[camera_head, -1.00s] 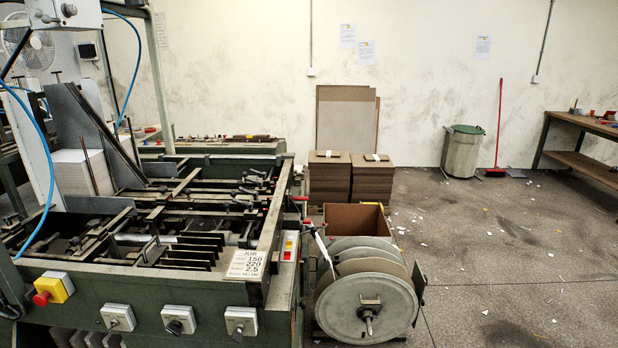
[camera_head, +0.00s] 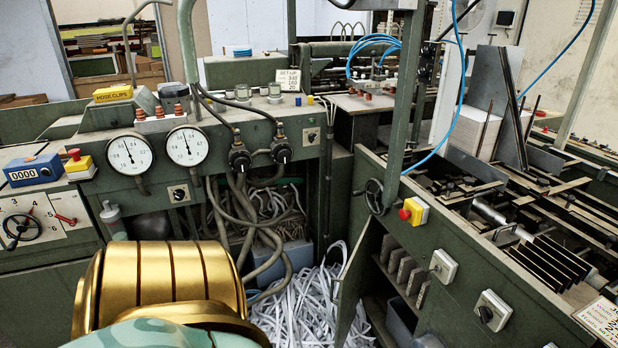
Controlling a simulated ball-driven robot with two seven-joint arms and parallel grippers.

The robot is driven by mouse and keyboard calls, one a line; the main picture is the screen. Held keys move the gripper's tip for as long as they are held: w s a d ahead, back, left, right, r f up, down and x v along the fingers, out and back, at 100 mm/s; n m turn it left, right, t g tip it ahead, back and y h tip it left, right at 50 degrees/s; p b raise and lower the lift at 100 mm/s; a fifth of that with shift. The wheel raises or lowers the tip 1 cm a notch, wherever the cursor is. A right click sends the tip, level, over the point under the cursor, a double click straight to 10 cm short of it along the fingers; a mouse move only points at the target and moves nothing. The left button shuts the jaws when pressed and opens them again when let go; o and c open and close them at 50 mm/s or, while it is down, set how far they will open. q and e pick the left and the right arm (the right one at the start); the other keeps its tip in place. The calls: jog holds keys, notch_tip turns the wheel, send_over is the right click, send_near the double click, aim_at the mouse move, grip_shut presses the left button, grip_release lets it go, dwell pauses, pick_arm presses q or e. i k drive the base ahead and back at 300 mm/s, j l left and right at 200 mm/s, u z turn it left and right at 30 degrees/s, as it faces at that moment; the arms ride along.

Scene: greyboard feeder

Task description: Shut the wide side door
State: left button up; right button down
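A dark green door panel (camera_head: 355,285) stands open on the front of the feeder (camera_head: 460,235), swung out and seen at a steep angle. Beside it, the opening shows a row of grey blocks (camera_head: 404,270) inside. Whether this panel is the wide side door, I cannot tell for sure. Its lower edge runs out of the picture. Neither of my grippers shows in the head view. A gold, ribbed part of my own body fills the lower left and hides the floor there.
White paper strips (camera_head: 300,310) heap on the floor left of the panel. Hoses (camera_head: 265,225) hang in the open bay behind, by a grey-blue bin (camera_head: 285,262). A console with two gauges (camera_head: 188,146) stands left. A red button (camera_head: 405,214) sits on the feeder front.

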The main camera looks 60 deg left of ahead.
aim_at(351, 281)
jog(key=k+j+u, duration=0.2)
jog(key=j, duration=0.15)
jog(key=j+u, duration=0.2)
jog(key=j, duration=0.15)
jog(key=k+j+u, duration=0.2)
jog(key=j, duration=0.2)
jog(key=j+u, duration=0.15)
jog(key=j, duration=0.25)
